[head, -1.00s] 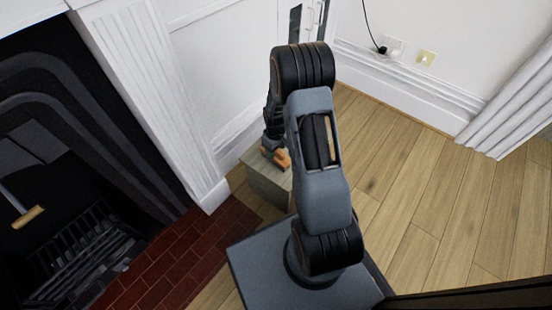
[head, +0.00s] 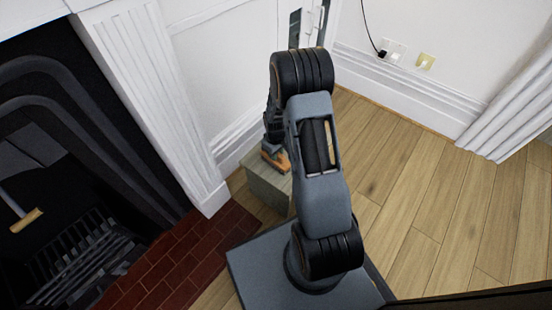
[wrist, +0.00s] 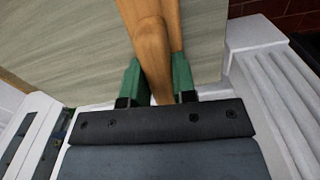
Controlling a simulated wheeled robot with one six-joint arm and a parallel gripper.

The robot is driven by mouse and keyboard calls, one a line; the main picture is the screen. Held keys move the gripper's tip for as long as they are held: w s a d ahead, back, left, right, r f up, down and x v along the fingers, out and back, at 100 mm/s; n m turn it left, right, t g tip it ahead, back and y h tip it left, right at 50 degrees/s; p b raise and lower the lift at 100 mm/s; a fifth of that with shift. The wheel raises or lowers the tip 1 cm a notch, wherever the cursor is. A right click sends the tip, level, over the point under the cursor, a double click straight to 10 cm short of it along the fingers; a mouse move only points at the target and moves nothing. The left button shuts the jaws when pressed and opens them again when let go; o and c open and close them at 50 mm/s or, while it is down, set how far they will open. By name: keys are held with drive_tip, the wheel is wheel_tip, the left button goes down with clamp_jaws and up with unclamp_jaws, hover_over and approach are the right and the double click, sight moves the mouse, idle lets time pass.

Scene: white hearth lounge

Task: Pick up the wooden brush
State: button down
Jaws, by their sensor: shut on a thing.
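The wooden brush (wrist: 152,50) is orange-brown and smooth. In the wrist view it runs from the top edge down between the two green fingertips of my gripper (wrist: 157,82), which are shut on it. Its bristles cannot be made out. In the head view the brush (head: 272,160) is a small orange shape at the top of a pale grey-brown wooden block (head: 268,187). My gripper (head: 272,148) is over it, partly hidden by my arm. I cannot tell whether the brush still touches the block.
A white fireplace surround (head: 150,90) stands close on the left, with red hearth tiles (head: 195,250) and a dark grate (head: 75,265). A wooden-ended tool (head: 25,220) shows in the fireplace. White panelled wall lies behind the block. Open plank floor (head: 410,200) lies to the right.

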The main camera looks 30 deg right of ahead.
drive_tip(key=shift+r, duration=0.1)
drive_tip(key=shift+r+p, duration=0.3)
drive_tip(key=r+p, duration=0.2)
drive_tip(key=r, duration=0.1)
drive_tip(key=shift+s+a+r, duration=0.15)
drive_tip(key=shift+s+r, duration=0.05)
drive_tip(key=shift+r, duration=0.05)
drive_tip(key=s+a+r+p, duration=0.5)
drive_tip(key=s+a+r, duration=0.2)
drive_tip(key=s, duration=0.4)
drive_tip(key=shift+s+r+p, duration=0.25)
drive_tip(key=shift+r+p, duration=0.05)
drive_tip(key=shift+r, duration=0.55)
